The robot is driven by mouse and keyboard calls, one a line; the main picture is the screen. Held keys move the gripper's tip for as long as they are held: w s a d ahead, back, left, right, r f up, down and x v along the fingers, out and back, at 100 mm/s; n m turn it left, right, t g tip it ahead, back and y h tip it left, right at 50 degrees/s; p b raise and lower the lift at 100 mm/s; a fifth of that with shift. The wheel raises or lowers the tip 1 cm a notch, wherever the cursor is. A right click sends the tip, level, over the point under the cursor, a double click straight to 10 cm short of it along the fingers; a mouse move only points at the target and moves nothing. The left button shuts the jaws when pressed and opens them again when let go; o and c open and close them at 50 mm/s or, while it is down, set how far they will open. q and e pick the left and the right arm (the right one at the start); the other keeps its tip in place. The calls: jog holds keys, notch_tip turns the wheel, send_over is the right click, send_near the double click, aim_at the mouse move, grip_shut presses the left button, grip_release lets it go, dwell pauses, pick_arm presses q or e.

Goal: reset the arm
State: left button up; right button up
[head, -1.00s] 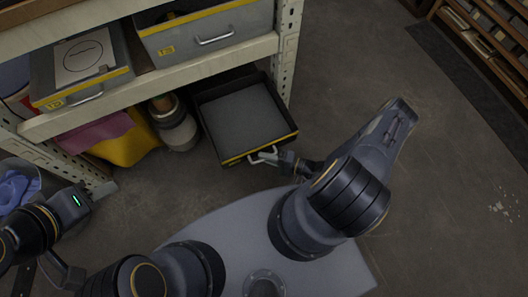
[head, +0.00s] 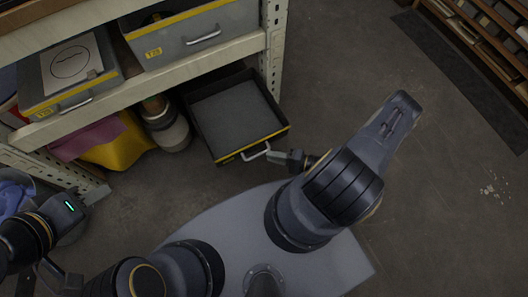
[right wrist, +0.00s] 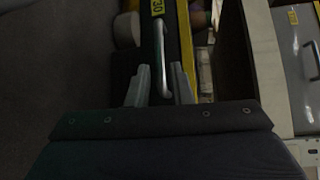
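A dark open drawer or bin (head: 268,138) with a yellow-striped front and grey inside sits pulled out at the bottom of the shelf. Its pale handle (head: 256,152) faces my base. My right gripper (head: 284,157) is just right of the handle and looks apart from it. In the right wrist view, the two fingers (right wrist: 160,88) are spread, with the handle (right wrist: 164,60) seen between them and beyond; nothing is gripped. My left gripper (head: 88,194) is low at the left beside the shelf's leg; its fingers are too unclear to judge.
The metal shelf (head: 150,75) holds grey yellow-striped drawers (head: 190,40). A canister (head: 165,125) and yellow and magenta cloth-like items (head: 118,150) are under it. A blue item (head: 15,195) lies at far left.

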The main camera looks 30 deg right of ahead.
jog(key=shift+v, duration=1.15)
jog(key=w+d+r+n+g, duration=0.1)
jog(key=w+r+n+g, duration=0.15)
jog(key=r, duration=0.65)
jog(key=w+d+r+n+g, duration=0.1)
jog(key=w+r+n+g, duration=0.2)
jog(key=r, duration=0.6)
jog(key=w+d+r+n+g, duration=0.15)
jog(key=r+g, duration=0.25)
jog(key=r, duration=0.5)
jog(key=s+a+r+n+t+h, duration=0.1)
jog(key=s+a+r+t+h, duration=0.2)
jog(key=s+r, duration=0.45)
jog(key=s+a+r+n+t+h, duration=0.1)
jog(key=s+a+r+h, duration=0.35)
jog(key=r, duration=0.55)
notch_tip(320, 180, up, 27)
jog(key=d+p, duration=0.1)
jog(key=p, duration=2.5)
jog(key=shift+s+f, duration=0.2)
